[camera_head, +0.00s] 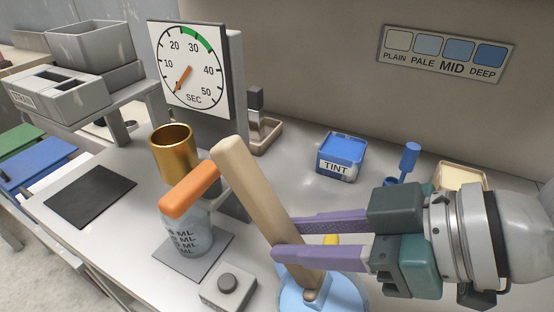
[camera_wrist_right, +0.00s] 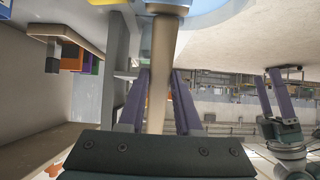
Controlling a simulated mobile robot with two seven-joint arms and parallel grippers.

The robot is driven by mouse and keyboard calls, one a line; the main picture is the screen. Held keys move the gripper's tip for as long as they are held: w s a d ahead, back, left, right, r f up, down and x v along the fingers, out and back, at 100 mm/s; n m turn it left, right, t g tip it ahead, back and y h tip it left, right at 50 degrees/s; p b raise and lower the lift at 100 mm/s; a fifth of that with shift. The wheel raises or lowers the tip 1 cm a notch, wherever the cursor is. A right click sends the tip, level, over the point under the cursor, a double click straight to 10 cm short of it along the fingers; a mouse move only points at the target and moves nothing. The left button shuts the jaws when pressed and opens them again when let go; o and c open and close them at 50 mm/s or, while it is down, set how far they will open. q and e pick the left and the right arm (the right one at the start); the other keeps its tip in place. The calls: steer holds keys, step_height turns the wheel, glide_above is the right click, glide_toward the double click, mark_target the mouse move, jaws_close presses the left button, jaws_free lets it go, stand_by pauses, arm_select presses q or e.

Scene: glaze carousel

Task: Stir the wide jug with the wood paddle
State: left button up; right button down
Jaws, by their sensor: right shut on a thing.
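My right gripper (camera_head: 280,240) is shut on the wood paddle (camera_head: 252,180), which it holds at a tilt. In the right wrist view the paddle (camera_wrist_right: 159,70) runs between the right gripper's fingers (camera_wrist_right: 160,75). My left gripper (camera_wrist_right: 272,78) shows at the right of that view, fingers apart and empty; it is not in the head view.
A clear ML-marked cup (camera_head: 187,235) with an orange top stands on a grey pad, near a brass cup (camera_head: 174,152). A grey button box (camera_head: 228,287) is in front. A dial (camera_head: 190,70), blue TINT box (camera_head: 341,155) and cream-filled tray (camera_head: 460,177) stand behind.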

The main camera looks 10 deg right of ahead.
mark_target(250, 164)
steer(key=shift+r, duration=0.15)
steer(key=r+p, duration=0.1)
steer(key=w+a+r+p, duration=0.1)
steer(key=r+p, duration=0.1)
steer(key=a+r+p, duration=0.1)
steer(key=shift+w+r, duration=0.2)
steer(key=shift+w, duration=0.1)
steer(key=r+p, duration=0.1)
steer(key=a+r+p, duration=0.1)
steer(key=w+r+p, duration=0.1)
steer(key=shift+a, duration=0.25)
steer(key=shift+w+a+r, duration=0.1)
steer(key=shift+w+a, duration=0.05)
stand_by(0.5)
step_height(250, 164, up, 5)
steer(key=p, duration=0.5)
